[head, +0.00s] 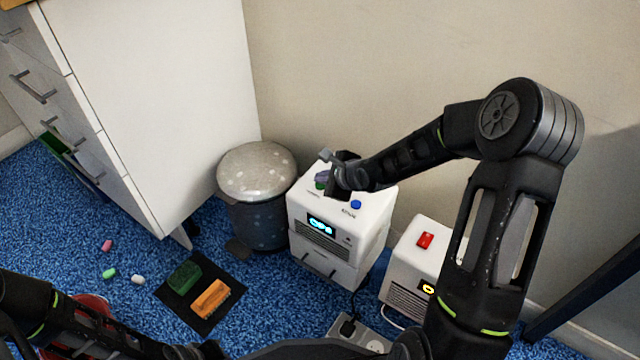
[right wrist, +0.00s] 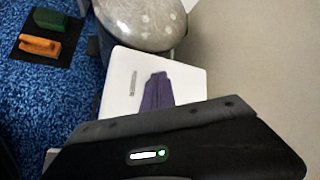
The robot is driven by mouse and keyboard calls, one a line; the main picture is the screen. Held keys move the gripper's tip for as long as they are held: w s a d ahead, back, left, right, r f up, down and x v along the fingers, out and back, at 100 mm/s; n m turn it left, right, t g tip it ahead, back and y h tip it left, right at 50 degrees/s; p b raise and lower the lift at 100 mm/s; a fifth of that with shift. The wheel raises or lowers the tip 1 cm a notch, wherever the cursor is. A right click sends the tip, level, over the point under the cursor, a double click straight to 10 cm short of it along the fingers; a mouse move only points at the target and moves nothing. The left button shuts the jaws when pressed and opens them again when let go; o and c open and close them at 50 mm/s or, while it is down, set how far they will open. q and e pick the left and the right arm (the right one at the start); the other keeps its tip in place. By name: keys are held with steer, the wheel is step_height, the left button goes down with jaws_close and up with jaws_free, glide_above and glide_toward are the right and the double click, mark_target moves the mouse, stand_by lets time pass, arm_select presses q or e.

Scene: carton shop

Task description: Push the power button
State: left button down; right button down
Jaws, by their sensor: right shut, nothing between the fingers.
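A white box-shaped machine (head: 339,262) with a lit cyan display (head: 321,226) stands on the floor by the wall. Its top has a blue button (head: 356,204) on the right and a green button (head: 321,184) on the left. The labels are too small to read. My right gripper (head: 322,175) is shut and empty, with its tips over the left part of the top, close to the green button; I cannot tell whether they touch. In the right wrist view its purplish fingers (right wrist: 157,92) cover part of the white top (right wrist: 190,82). My left gripper is out of view.
A speckled-lid bin (head: 256,172) stands close left of the machine. A smaller white box (head: 409,264) with a red switch (head: 425,240) stands to its right. A power strip (head: 362,336) lies in front. A dark mat (head: 205,314) holds green and orange blocks. A white drawer cabinet (head: 160,90) stands left.

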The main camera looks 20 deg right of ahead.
mark_target(323, 187)
steer(key=shift+f, duration=0.25)
stand_by(0.4)
steer(key=shift+r+p, duration=0.45)
steer(key=shift+p, duration=0.25)
steer(key=shift+r, duration=0.15)
step_height(323, 187, up, 6)
steer(key=p, duration=0.6)
stand_by(0.4)
